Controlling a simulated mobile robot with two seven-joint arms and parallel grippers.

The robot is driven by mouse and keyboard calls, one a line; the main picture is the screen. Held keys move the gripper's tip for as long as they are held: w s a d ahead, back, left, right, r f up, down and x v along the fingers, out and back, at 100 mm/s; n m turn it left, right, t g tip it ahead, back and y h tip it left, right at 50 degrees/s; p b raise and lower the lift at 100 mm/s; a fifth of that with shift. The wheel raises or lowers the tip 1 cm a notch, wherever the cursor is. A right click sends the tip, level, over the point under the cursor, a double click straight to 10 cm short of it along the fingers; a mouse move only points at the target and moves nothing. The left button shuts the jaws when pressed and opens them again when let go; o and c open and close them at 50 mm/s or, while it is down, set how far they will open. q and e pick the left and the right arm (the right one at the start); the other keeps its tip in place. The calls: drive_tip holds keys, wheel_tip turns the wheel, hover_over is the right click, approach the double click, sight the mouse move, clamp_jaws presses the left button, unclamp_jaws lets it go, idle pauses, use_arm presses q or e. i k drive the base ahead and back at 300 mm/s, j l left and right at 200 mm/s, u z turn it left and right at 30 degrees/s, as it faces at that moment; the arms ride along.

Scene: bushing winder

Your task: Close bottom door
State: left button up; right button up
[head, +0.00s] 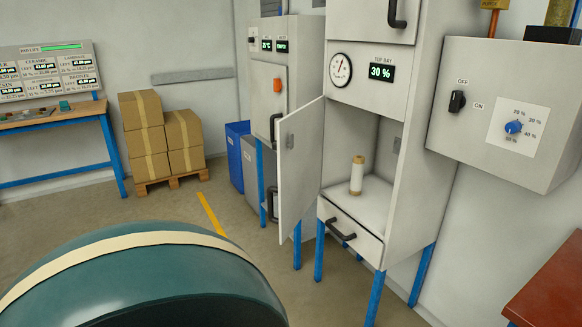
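The bottom door (299,174) of the tall grey cabinet stands open in the head view. It is hinged at the left side of the opening and swings out toward the left. The compartment behind it is exposed, and a white spool (357,176) stands upright on its floor. A dark handle (274,127) shows beside the door's free edge; I cannot tell whether it belongs to this door or the cabinet behind. Neither of my grippers is in view.
A drawer (351,232) sits below the compartment. A control box (505,112) is on the right wall, with a red-brown surface (548,285) below. Boxes (185,138) on a pallet and a workbench (55,121) stand left. A large teal rounded shape fills the lower left.

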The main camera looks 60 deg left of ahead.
sight(299, 169)
drive_tip(key=k+j+u, duration=0.15)
drive_tip(key=j, duration=1.15)
drive_tip(key=j+u, duration=0.15)
drive_tip(key=j, duration=1.15)
drive_tip(key=i+j+u, duration=0.15)
drive_tip(key=j, duration=1.15)
